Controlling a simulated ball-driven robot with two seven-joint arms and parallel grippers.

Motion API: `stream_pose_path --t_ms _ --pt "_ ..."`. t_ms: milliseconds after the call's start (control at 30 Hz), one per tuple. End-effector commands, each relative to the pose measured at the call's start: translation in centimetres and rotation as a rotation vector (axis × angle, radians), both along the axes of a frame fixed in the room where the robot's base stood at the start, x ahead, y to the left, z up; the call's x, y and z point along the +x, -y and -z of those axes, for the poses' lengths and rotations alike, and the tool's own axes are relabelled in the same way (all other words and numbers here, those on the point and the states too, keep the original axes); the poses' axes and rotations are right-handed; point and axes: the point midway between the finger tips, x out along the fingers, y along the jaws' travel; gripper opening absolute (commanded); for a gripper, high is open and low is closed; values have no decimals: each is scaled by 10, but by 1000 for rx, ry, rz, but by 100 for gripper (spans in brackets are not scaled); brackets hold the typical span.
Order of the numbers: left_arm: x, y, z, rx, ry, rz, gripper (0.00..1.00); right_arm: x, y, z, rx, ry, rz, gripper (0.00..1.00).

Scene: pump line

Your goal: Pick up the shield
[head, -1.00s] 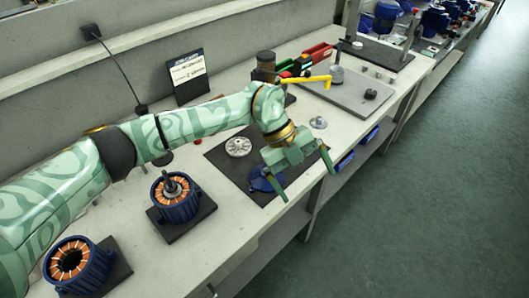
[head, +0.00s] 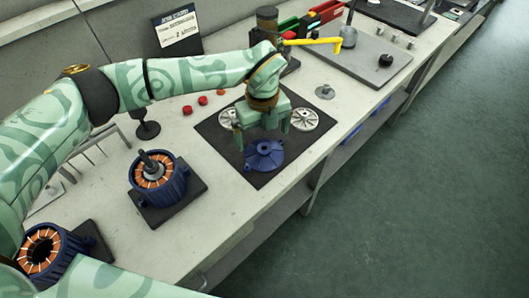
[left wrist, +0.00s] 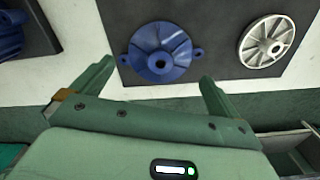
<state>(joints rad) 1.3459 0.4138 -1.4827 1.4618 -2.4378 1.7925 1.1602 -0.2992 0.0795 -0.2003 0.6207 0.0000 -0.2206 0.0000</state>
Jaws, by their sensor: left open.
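A blue end shield (head: 264,155), a round ribbed cover with side lugs, lies on the dark mat (head: 262,180) near its front edge. A silver end shield (head: 304,118) lies to its right and another silver disc (head: 229,117) to its left, partly hidden by my gripper. My left gripper (head: 263,136) is open and empty, pointing down just behind and above the blue shield. In the left wrist view the blue shield (left wrist: 160,50) lies just beyond and between the open fingertips (left wrist: 157,74), apart from them. The silver shield (left wrist: 266,41) is off to the right.
Two blue motor stators with copper windings (head: 158,180) (head: 45,252) stand on dark pads at left. A black stand (head: 147,128) and red caps (head: 188,110) sit behind. The bench front edge is close to the mat.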

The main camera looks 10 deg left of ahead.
Motion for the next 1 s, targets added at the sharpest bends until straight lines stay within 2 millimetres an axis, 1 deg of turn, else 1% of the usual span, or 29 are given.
stream_pose_path --t_ms 133,300,367,433,600,667,700,767,800,867,900,1000 --pt "0 1 14 0 -2 0 100 -2 0 6 0 -4 0 36" --pt "0 2 45 -1 -4 0 100 -6 0 17 1 -14 0 36" --pt "1 2 51 -1 -3 0 100 -7 0 19 0 -16 0 36" --pt "1 2 54 -1 -2 0 100 -7 0 19 0 -16 0 36" --pt "1 2 52 -1 1 0 100 -7 0 18 0 -15 0 36" --pt "1 2 52 -1 1 0 83 -7 0 18 0 -16 0 36" --pt "1 2 52 -1 1 0 72 -7 0 18 0 -16 0 36" --pt "1 2 52 -1 1 0 56 -7 0 18 0 -16 0 36" --pt "1 2 52 -1 1 0 45 -7 0 18 0 -16 0 36" --pt "1 2 52 0 0 1 35 -7 0 18 0 -16 1 36" --pt "0 2 53 0 -1 1 32 -7 0 18 0 -16 1 36" --pt "-1 2 54 0 -4 1 30 -8 0 18 0 -17 1 36"
